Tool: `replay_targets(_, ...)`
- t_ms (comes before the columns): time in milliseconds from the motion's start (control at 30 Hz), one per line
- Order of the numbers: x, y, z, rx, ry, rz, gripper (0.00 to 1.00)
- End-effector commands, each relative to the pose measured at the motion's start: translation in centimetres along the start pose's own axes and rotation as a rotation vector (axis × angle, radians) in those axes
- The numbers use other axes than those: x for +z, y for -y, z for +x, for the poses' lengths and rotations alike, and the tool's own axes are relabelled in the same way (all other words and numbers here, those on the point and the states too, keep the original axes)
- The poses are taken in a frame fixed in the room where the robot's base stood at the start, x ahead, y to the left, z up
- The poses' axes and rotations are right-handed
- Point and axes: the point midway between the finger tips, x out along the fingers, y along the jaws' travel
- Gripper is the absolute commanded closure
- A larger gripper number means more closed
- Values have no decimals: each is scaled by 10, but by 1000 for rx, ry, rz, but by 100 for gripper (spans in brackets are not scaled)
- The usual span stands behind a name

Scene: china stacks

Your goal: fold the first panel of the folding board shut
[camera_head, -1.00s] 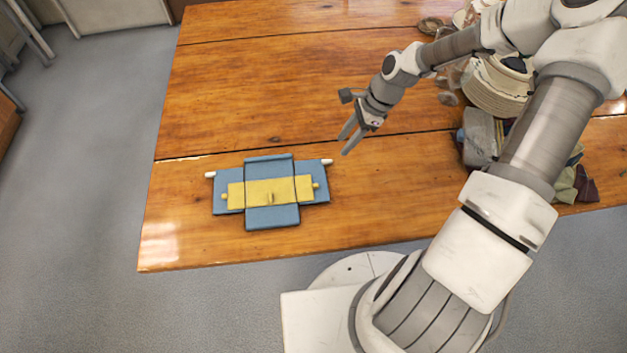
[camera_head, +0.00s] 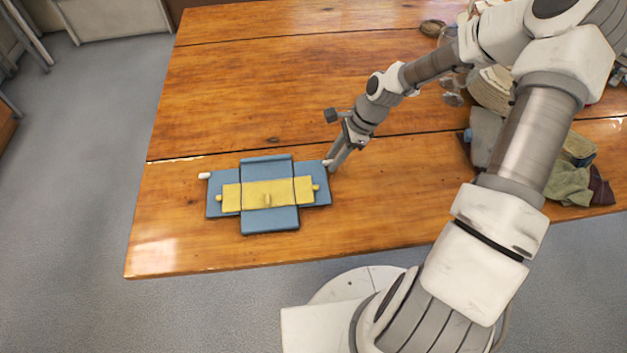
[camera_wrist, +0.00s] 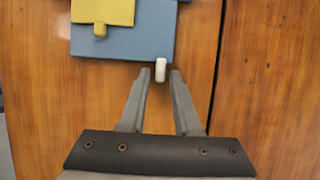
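The folding board lies flat on the table, with blue panels (camera_head: 269,220) and a yellow layer (camera_head: 284,190) across its middle. A white peg sticks out at its back left corner (camera_head: 204,176), and another white peg shows at its back right corner (camera_head: 327,162). My gripper (camera_head: 332,165) is at the right peg. In the wrist view, my gripper (camera_wrist: 161,73) is open, with the white peg (camera_wrist: 160,70) between its fingertips. A gap shows between the peg and each finger. The blue right panel (camera_wrist: 125,40) and a yellow knob (camera_wrist: 99,30) are just beyond.
Stacked plates (camera_head: 490,92) and folded cloths (camera_head: 568,182) are at the table's right side, partly behind my arm. The wooden table (camera_head: 235,100) is clear behind and in front of the board.

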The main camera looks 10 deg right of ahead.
Motion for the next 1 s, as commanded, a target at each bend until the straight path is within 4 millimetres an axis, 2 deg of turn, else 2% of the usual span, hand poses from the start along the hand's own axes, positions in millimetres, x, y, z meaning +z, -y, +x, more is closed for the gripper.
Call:
replay_targets(33,0,0,0,0,0,0,78)
replay_targets(100,0,0,0,0,0,0,88)
replay_targets(133,0,0,0,0,0,0,88)
replay_targets(367,2,0,-1,2,-18,-4,88)
replay_targets(700,12,0,-14,1,-177,-6,88)
replay_targets(1000,12,0,-17,0,-193,0,88)
